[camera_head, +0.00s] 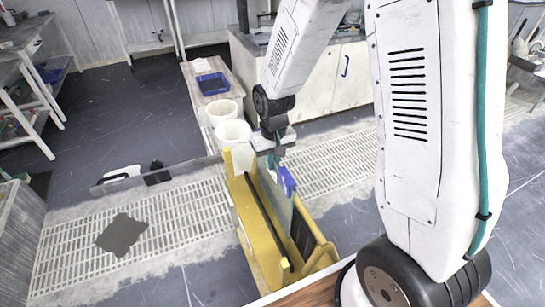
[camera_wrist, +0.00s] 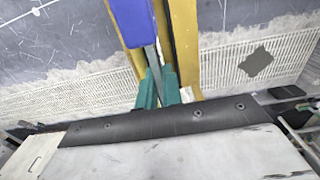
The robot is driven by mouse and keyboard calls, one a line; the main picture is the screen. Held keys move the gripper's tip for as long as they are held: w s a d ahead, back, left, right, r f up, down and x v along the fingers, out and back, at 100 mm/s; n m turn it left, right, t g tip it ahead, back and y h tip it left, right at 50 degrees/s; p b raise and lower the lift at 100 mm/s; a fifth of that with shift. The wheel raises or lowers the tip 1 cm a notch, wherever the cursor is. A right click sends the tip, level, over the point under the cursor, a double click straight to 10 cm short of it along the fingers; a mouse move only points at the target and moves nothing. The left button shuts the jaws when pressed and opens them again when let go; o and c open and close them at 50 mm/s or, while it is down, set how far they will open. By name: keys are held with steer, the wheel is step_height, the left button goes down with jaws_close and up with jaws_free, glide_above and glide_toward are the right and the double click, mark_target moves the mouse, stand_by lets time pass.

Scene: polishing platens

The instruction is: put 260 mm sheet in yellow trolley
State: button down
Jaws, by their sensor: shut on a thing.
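The yellow trolley (camera_head: 262,245) stands on the floor in the lower middle of the head view; its yellow sides also show in the wrist view (camera_wrist: 187,45). My gripper (camera_head: 274,162) is above the trolley's far end, pointing down. Its teal fingers (camera_wrist: 157,82) are shut on the upper edge of a thin grey sheet (camera_head: 273,192). The sheet hangs upright, with its lower part between the trolley's sides in the head view. A blue piece (camera_head: 287,181) shows beside the sheet, also in the wrist view (camera_wrist: 133,22). Whether the sheet's bottom touches the trolley is hidden.
White buckets (camera_head: 233,133) stand just behind the trolley. A bench with a blue tray (camera_head: 212,84) and a white cabinet (camera_head: 318,75) are farther back. A dark flat patch (camera_head: 121,235) lies on the floor grating at left. Floor left of the trolley is mostly clear.

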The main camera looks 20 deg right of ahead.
steer(key=shift+f, duration=2.1)
steer(key=c, duration=1.6)
jaws_free()
steer(key=shift+s, duration=0.1)
steer(key=shift+o, duration=0.2)
step_height(320, 180, up, 12)
steer(key=shift+f, duration=0.25)
steer(key=shift+r, duration=0.6)
steer(key=s+d+r, duration=0.1)
steer(key=s+r, duration=0.7)
steer(key=s, duration=0.4)
steer(key=s+d+r+t, duration=0.1)
steer(key=s+d+r, duration=0.1)
steer(key=s+r, duration=0.6)
steer(key=s, duration=0.4)
steer(key=shift+r, duration=0.3)
